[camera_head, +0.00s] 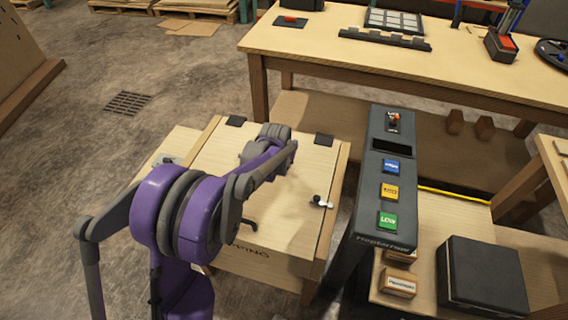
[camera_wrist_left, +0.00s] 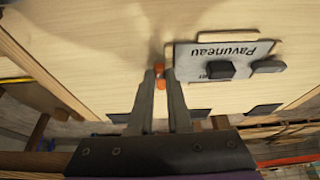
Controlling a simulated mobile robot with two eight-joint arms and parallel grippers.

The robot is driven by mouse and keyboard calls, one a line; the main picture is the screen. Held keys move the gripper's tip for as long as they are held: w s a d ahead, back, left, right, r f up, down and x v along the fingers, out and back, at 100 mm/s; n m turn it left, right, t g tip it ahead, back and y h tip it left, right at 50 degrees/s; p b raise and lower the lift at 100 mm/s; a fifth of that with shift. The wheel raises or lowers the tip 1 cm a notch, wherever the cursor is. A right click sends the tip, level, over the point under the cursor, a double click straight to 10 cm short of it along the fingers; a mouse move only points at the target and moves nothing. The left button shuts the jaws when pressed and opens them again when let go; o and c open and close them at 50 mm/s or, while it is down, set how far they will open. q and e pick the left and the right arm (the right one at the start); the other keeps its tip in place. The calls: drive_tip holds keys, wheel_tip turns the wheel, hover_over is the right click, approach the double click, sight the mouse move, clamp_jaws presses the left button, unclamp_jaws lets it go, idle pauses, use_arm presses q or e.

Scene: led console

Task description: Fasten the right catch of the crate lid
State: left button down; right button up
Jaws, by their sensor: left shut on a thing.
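The wooden crate lid (camera_head: 290,190) lies flat with dark hinges at its far edge. Near its right front edge is a small catch (camera_head: 321,202) with a pale plate and a black knob; I cannot tell its setting. My left arm reaches over the lid and hides its middle left part and my gripper from the head view. In the left wrist view my left gripper (camera_wrist_left: 160,82) is shut on a small orange piece (camera_wrist_left: 159,70) by the pale wood. My right gripper is out of view.
A dark console (camera_head: 385,180) with blue, yellow and green buttons stands close right of the crate. A grey plate (camera_wrist_left: 225,62) marked Pavuneau, with a black knob, lies beside my gripper. A black box (camera_head: 483,275) sits front right. A workbench (camera_head: 340,50) stands behind.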

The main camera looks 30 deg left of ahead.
use_arm(q)
drive_tip(key=shift+d+n, duration=0.1)
drive_tip(key=shift+n, duration=0.2)
drive_tip(key=n, duration=0.2)
drive_tip(key=n+y, duration=0.1)
drive_tip(key=shift+w+d+n+g+y+b, duration=0.1)
drive_tip(key=shift+d+n+g+y+b, duration=0.05)
drive_tip(key=shift+n+g+y+b, duration=0.2)
drive_tip(key=n+g+y, duration=0.1)
drive_tip(key=n, duration=0.3)
drive_tip(key=shift+w+d+n, duration=0.1)
drive_tip(key=shift+w+n, duration=0.05)
drive_tip(key=shift+n, duration=0.1)
drive_tip(key=n+g, duration=0.1)
drive_tip(key=n, duration=0.1)
drive_tip(key=n+g, duration=0.1)
drive_tip(key=n, duration=0.1)
drive_tip(key=shift+w+n+y, duration=0.2)
drive_tip(key=shift+n+y, duration=0.1)
drive_tip(key=shift+y, duration=0.05)
drive_tip(key=shift+w+n+g, duration=0.15)
drive_tip(key=shift+n+g, duration=0.6)
drive_tip(key=shift+n, duration=1.55)
drive_tip(key=c, duration=0.9)
unclamp_jaws()
drive_tip(key=shift+o, duration=0.2)
